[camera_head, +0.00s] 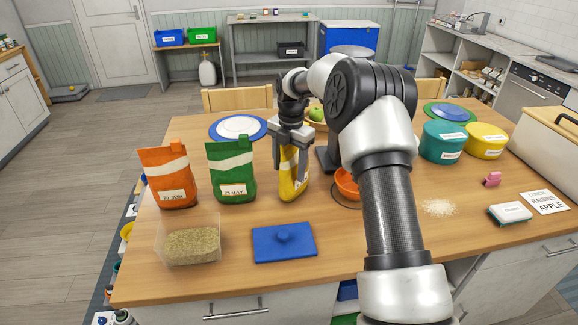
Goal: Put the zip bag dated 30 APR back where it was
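A yellow zip bag (288,182) with a pale band stands near the middle of the table, turned partly sideways. Its label is too small to read. My gripper (291,158) points down over its top, with one finger on each side of the bag's upper part. I cannot tell whether the fingers are pressed on it.
In front are an open clear tub (165,243) of grain and a blue lid (284,254). An orange bowl (346,184) is partly behind my arm. Teal (443,142) and yellow (487,140) tubs stand at right. A blue-rimmed plate (238,128) lies behind the bags.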

